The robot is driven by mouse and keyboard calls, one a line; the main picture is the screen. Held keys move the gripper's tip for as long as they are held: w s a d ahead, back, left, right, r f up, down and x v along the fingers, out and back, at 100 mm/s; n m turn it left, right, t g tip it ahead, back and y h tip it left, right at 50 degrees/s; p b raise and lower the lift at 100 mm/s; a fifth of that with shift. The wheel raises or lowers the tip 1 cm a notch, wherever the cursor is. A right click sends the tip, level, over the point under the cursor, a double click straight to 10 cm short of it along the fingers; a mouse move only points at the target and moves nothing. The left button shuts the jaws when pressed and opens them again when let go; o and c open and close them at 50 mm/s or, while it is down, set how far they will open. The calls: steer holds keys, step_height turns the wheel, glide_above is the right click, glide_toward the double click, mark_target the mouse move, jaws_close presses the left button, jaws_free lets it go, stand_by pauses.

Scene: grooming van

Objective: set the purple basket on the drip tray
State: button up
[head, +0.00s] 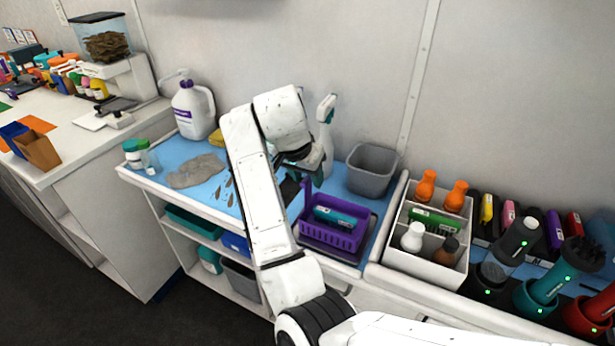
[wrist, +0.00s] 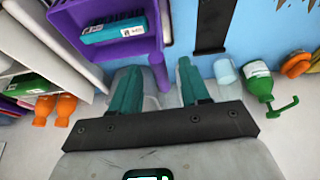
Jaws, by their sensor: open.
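In the wrist view the basket (wrist: 108,50) is at the upper left. My gripper (head: 304,182) is just behind and left of the basket. Its two teal fingers (wrist: 158,72) are apart, with a narrow purple part of the basket showing between their tips. I cannot tell whether they touch it. A flat black piece (wrist: 212,22) lies on the blue surface beside the basket. I cannot tell whether it is the drip tray; my arm hides part of this area.
A grey bin (head: 371,171) and a white spray bottle (head: 326,135) stand behind the basket. A white caddy (head: 400,255) with several bottles is to the right. A white jug (head: 192,110) and a grey cloth (head: 196,171) are at the left. Brown spots mark the worktop.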

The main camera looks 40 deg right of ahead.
steer(key=p+v, duration=0.2)
steer(key=v, duration=0.9)
